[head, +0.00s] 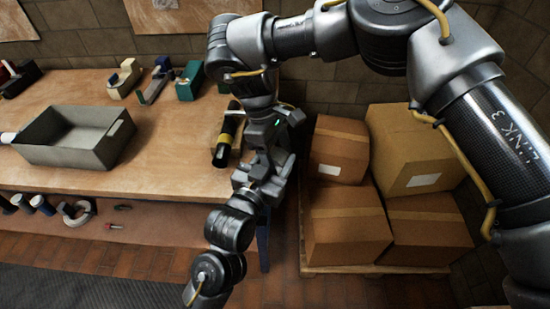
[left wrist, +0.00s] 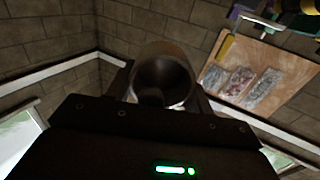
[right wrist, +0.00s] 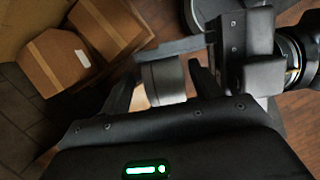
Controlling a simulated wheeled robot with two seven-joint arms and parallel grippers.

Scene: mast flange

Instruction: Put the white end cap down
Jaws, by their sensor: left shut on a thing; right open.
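In the left wrist view, the round part (left wrist: 165,72) in the left jaws shows a dark hollow end. In the head view, my left gripper (head: 262,166) and my right gripper (head: 276,128) meet just off the bench's right end; the cap cannot be made out there. My right gripper is open; contact with the cap is unclear.
A grey bin (head: 75,140) stands on the wooden bench (head: 170,160). Several tools line the back. Cardboard boxes (head: 345,230) fill a pallet at right. Bare bench lies between bin and cylinder.

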